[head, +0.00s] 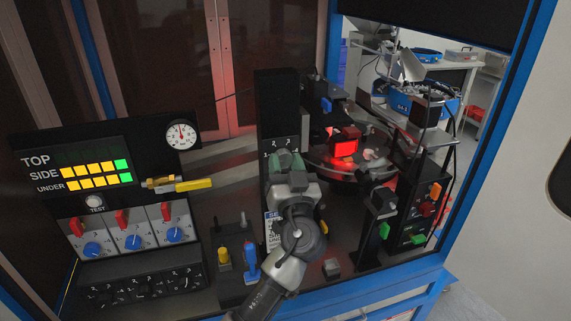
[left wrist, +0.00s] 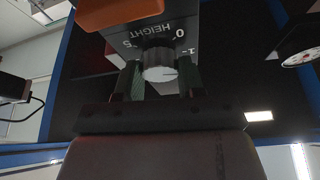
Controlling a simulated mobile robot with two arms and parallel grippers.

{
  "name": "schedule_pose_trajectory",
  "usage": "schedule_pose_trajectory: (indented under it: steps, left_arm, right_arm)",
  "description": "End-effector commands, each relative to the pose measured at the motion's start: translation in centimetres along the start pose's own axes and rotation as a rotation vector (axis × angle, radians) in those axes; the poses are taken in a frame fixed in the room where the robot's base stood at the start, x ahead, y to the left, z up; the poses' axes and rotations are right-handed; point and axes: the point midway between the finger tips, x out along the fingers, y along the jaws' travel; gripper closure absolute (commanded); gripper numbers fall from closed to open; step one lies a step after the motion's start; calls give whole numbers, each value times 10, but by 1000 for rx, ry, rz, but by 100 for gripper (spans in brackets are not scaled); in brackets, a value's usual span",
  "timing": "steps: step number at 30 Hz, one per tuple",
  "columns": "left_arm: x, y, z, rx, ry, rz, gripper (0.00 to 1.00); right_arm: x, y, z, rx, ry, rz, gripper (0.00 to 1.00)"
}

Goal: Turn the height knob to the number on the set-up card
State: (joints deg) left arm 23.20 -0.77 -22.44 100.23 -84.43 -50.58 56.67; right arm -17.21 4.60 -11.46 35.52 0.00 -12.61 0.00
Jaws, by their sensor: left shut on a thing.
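The height knob (left wrist: 160,68) shows in the left wrist view, dark-sided with a pale face and a small mark toward the right. It sits on a dark panel (left wrist: 190,20) lettered HEIGHT, with numbers around it seen upside down. My left gripper (left wrist: 161,85) is shut on the knob, with one green-padded finger on each side. In the head view my left gripper (head: 287,166) reaches up to the black column, and the knob is hidden there. The set-up card (head: 271,236) is white and blue, partly covered by my arm; its number cannot be read. My right gripper is not in view.
A control panel (head: 120,150) with lit bars, red switches, blue knobs and a gauge (head: 182,134) stands at left. A yellow-handled valve (head: 190,185) juts out beside it. A round turntable (head: 340,170) with a red-lit block lies right of the column.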

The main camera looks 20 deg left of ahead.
Motion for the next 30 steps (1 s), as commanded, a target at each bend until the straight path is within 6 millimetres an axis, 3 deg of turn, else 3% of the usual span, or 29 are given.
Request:
schedule_pose_trajectory:
  steps: [8, 17, 30]
  left_arm:
    - [0, 0, 1, 46, 0, 21, 85]
    - [0, -1, -1, 233, 0, 98, 85]
    - [2, -3, -5, 602, -2, 253, 85]
  right_arm:
    - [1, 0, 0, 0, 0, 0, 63]
    - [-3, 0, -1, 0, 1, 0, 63]
    - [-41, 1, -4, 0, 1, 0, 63]
